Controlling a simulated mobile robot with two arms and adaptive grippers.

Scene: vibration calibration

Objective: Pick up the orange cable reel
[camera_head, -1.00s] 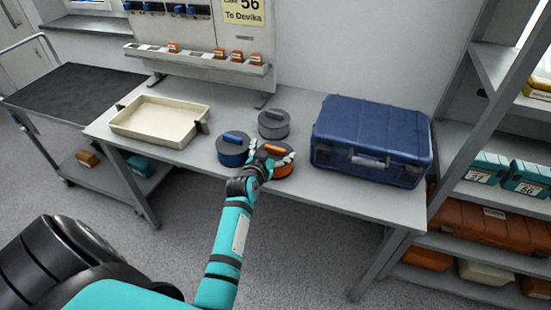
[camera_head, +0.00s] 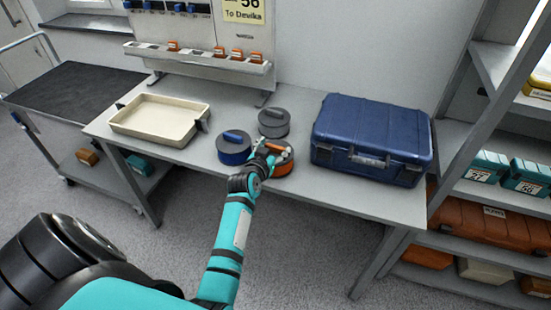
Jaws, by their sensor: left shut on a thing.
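The fingers hide most of the handle and part of the top. I cannot tell whether the reel is clear of the bench. A grey reel (camera_head: 274,124) stands just behind it. My right gripper is not in view.
A large blue case (camera_head: 370,135) stands close on the right. A cream tray (camera_head: 160,118) lies at the left of the bench. A board with a bin rail (camera_head: 200,58) stands behind. Shelves (camera_head: 465,195) are at the right, and a dark-topped cart (camera_head: 70,92) is at the left.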

